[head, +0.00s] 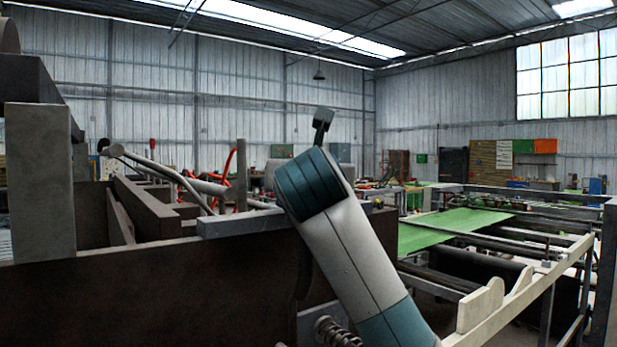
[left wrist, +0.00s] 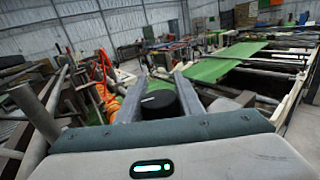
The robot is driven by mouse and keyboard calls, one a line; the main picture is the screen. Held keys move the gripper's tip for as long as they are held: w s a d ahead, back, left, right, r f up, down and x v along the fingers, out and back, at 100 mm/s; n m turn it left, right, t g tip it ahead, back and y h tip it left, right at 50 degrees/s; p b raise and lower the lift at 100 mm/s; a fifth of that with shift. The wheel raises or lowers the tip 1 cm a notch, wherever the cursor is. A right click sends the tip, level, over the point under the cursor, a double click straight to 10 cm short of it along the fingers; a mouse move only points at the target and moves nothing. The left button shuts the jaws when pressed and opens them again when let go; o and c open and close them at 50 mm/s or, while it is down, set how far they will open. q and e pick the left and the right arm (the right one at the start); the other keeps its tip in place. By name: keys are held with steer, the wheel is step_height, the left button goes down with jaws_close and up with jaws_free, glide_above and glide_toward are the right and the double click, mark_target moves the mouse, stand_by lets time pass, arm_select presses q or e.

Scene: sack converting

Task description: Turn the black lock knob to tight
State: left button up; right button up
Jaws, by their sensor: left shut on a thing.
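In the left wrist view a round black knob (left wrist: 161,106) with a short white mark on its top sits between the two grey fingers of my left gripper (left wrist: 160,92). The fingers are closed against its left and right sides. In the head view one white and teal arm of mine rises from the bottom, right of the middle, and leans left. Its gripper and the black knob cannot be made out there. The knob's lower part and its mount are hidden. My right gripper shows in neither view.
A dark machine frame (head: 150,300) fills the left and front. A lever (head: 150,163) and red hoses (head: 230,163) stand over it. A green sheet (head: 445,230) runs over rollers at the right, beside a cream rail (head: 530,290). Open air lies above the machine.

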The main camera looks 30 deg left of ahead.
arm_select(q)
steer(key=o, duration=1.1)
steer(key=shift+c, duration=0.2)
steer(key=shift+r, duration=0.15)
steer(key=shift+r, duration=0.55)
steer(key=d+r+b, duration=0.2)
steer(key=d+r, duration=0.7)
steer(key=d, duration=0.2)
steer(key=shift+d+r, duration=0.3)
steer(key=shift+d, duration=0.05)
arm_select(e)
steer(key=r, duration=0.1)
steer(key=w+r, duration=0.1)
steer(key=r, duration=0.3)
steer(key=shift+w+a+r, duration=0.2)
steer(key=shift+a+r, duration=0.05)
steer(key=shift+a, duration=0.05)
arm_select(q)
steer(key=shift+s, duration=0.1)
